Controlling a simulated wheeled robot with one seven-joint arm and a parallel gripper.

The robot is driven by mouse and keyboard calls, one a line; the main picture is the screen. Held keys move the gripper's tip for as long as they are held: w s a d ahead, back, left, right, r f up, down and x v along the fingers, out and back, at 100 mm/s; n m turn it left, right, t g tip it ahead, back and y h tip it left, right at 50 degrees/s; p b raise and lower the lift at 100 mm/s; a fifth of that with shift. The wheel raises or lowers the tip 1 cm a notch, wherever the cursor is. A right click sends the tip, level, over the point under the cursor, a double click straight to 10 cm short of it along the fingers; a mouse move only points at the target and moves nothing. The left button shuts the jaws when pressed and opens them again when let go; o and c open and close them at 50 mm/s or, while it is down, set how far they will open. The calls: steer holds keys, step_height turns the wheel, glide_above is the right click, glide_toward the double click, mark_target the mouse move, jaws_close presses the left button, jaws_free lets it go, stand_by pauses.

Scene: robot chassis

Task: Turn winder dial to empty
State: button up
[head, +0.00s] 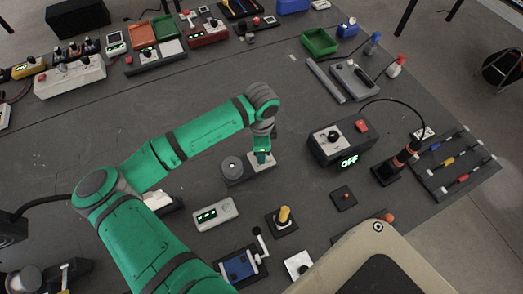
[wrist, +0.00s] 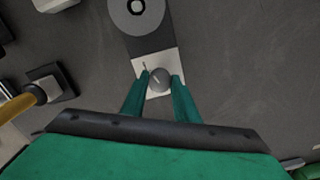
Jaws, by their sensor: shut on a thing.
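The winder dial (wrist: 159,79) is a small round grey knob on a white plate (wrist: 168,60) at one end of a dark base. A round grey spool (wrist: 136,10) sits at the base's other end. In the head view the winder's spool (head: 232,167) is left of the white plate (head: 268,166). My gripper (wrist: 161,77) points down over the plate, with one finger on each side of the dial, shut on it. In the head view my gripper (head: 262,158) hides the dial. The plate's markings are too small to read.
A soldering-type station (head: 340,140) reading OFF stands to the right. A green bin (head: 319,41) is at the back. The grey table between the winder and the back row is clear.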

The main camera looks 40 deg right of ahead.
steer(key=n, duration=0.3)
steer(key=shift+s+d, duration=0.1)
steer(key=shift+d, duration=0.05)
steer(key=shift+n, duration=0.8)
steer(key=shift+s, duration=0.1)
steer(key=o, duration=1.1)
steer(key=shift+c, duration=0.2)
steer(key=shift+w, duration=0.2)
